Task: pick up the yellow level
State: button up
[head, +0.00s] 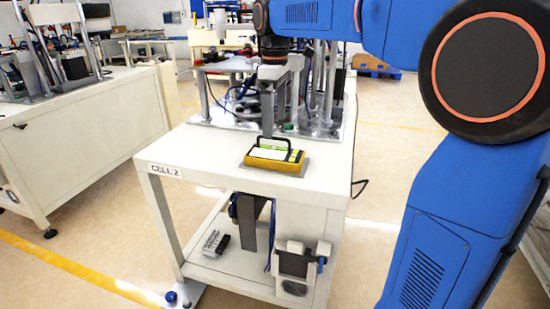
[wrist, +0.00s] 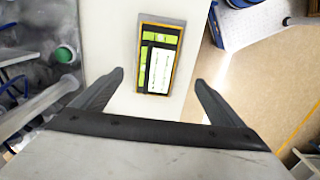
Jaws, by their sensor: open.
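The yellow level (head: 274,158) lies on a grey pad on the white table of the station marked CELL 2. It has a black handle arched over it and a pale label on top. In the wrist view the yellow level (wrist: 146,77) shows from above, between and beyond the two fingertips, with its long side running up the picture. My gripper (wrist: 158,80) is open and empty, its dark fingers spread to either side. In the head view my gripper (head: 267,127) hangs above the level, just behind it; the exact gap is hard to tell.
The white table top (head: 208,150) is bare around the level. Metal posts and a plate of the feeder machine (head: 225,112) stand close behind it. A lower shelf (head: 225,262) holds small parts. Another white bench (head: 75,130) stands to the left.

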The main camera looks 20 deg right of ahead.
send_over(275, 153)
jog(key=f, duration=0.4)
jog(key=s+f, duration=0.1)
jog(key=f, duration=0.1)
jog(key=shift+a, duration=0.1)
jog(key=shift+w+f, duration=0.2)
jog(key=shift+f, duration=1.15)
jog(key=shift+w+f, duration=0.2)
jog(key=shift+f, duration=1.15)
jog(key=shift+c, duration=0.3)
jog(key=c, duration=1.6)
jog(key=shift+r, duration=0.15)
